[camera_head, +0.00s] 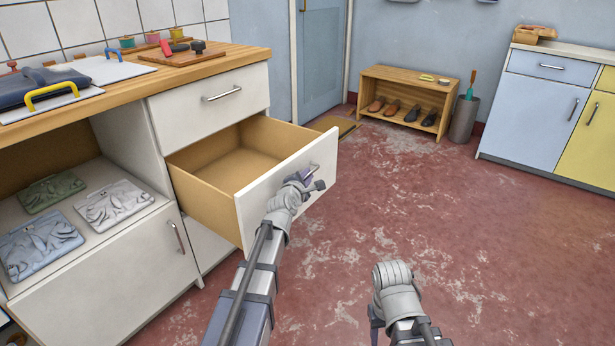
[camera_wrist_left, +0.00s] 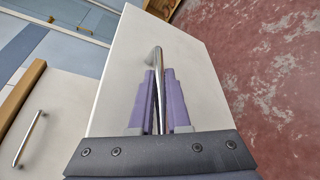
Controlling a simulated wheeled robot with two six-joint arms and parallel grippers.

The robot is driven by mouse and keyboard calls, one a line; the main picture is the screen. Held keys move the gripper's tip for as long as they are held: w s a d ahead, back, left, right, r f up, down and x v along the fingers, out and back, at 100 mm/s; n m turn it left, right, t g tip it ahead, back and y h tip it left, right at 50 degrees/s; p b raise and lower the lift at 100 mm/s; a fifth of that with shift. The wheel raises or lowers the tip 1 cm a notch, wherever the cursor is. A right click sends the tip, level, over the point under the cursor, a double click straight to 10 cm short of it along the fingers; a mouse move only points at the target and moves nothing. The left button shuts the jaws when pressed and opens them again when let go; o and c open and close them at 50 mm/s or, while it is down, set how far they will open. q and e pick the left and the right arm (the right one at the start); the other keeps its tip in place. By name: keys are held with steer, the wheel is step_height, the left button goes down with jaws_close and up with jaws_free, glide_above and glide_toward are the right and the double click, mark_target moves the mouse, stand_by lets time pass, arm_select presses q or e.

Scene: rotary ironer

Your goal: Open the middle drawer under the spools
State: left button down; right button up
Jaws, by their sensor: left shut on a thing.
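The middle drawer (camera_head: 222,170) is pulled well out of the white cabinet under the wooden counter, and its inside looks empty. My left gripper (camera_head: 308,182) is at the drawer's white front and is shut on its metal handle (camera_head: 315,168). In the left wrist view the purple fingers of the left gripper (camera_wrist_left: 160,100) stand on both sides of the drawer handle (camera_wrist_left: 157,58). Several coloured spools (camera_head: 152,38) stand at the back of the counter, above the drawers. My right arm shows at the lower right, but its fingertips cannot be made out.
A closed top drawer (camera_head: 215,98) sits above the open one. A shelf with folded cloths (camera_head: 115,204) and a closed front below is to the left. A shoe bench (camera_head: 408,97) and grey bin (camera_head: 463,120) stand at the back. The red floor (camera_head: 420,220) to the right is clear.

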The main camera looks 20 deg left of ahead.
arm_select(q)
steer(key=c, duration=1.2)
jaws_free()
steer(key=shift+o, duration=0.2)
steer(key=p+v, duration=0.1)
steer(key=v, duration=0.7)
steer(key=shift+p, duration=0.35)
steer(key=shift+w, duration=0.1)
